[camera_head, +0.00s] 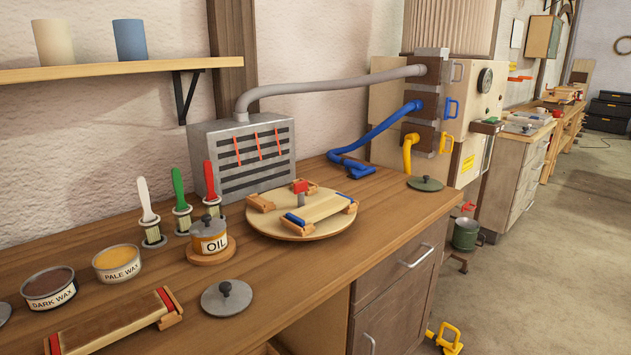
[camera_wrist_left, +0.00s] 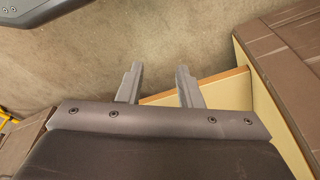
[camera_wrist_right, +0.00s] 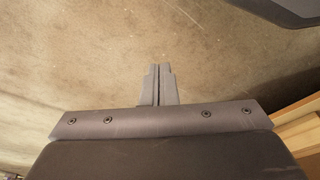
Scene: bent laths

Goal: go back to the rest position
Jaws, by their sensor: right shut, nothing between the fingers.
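My left gripper (camera_wrist_left: 160,85) shows in the left wrist view with its two fingers well apart and nothing between them. It hangs over the floor beside a pale wooden cabinet part (camera_wrist_left: 222,90). My right gripper (camera_wrist_right: 158,70) shows in the right wrist view with its fingers together and nothing held, above bare floor. Neither gripper is in the head view. In the head view a lath (camera_head: 325,208) lies on a round board (camera_head: 262,228) with clamps, and a darker lath (camera_head: 105,325) lies at the bench's front left.
The wooden bench (camera_head: 290,285) carries an oil pot (camera_head: 208,243), wax tins (camera_head: 117,263), several brushes, a loose lid (camera_head: 227,298) and a grey slotted box (camera_head: 245,160). A pipe cabinet (camera_head: 425,120) stands behind. The floor (camera_head: 555,265) at right is mostly clear; a yellow clamp-like object (camera_head: 449,339) lies low.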

